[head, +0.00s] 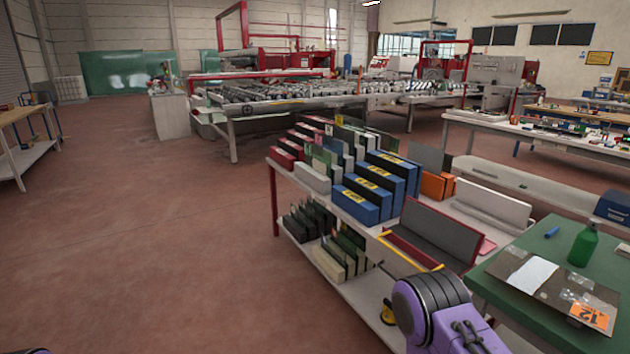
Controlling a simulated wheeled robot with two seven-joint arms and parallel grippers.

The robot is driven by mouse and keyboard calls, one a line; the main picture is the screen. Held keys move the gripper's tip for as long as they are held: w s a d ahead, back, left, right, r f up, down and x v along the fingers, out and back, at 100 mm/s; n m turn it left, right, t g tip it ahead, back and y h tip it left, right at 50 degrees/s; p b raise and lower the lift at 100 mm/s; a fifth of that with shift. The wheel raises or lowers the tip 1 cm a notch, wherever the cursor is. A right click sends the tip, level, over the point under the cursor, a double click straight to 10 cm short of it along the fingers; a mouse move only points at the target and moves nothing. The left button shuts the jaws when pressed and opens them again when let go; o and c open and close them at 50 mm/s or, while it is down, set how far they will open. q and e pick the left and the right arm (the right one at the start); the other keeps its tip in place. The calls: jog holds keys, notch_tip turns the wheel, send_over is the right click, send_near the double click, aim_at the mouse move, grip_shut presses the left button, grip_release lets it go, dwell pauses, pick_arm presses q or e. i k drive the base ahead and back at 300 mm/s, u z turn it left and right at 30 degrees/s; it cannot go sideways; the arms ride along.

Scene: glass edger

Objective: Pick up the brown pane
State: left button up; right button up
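I cannot single out a brown pane with certainty. A flat brown sheet (515,272) lies on the green tabletop (500,300) at the lower right, with a white paper (533,275) and an orange label marked 12 (589,316) on it. I cannot tell whether it is glass. Several upright panes stand in slotted blocks on a red-framed rack (274,200) in the middle; their colours are hard to tell at this size. A purple and black link of my arm shows at the bottom right. Neither gripper is in view.
A green bottle (583,245) and a blue object (551,232) stand on the green table. A roller conveyor (280,106) stands behind. The red-brown floor (130,220) on the left is clear.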

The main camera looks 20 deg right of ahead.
aim_at(593, 304)
jog(key=z, duration=0.7)
jog(key=i, duration=0.9)
jog(key=z, duration=0.95)
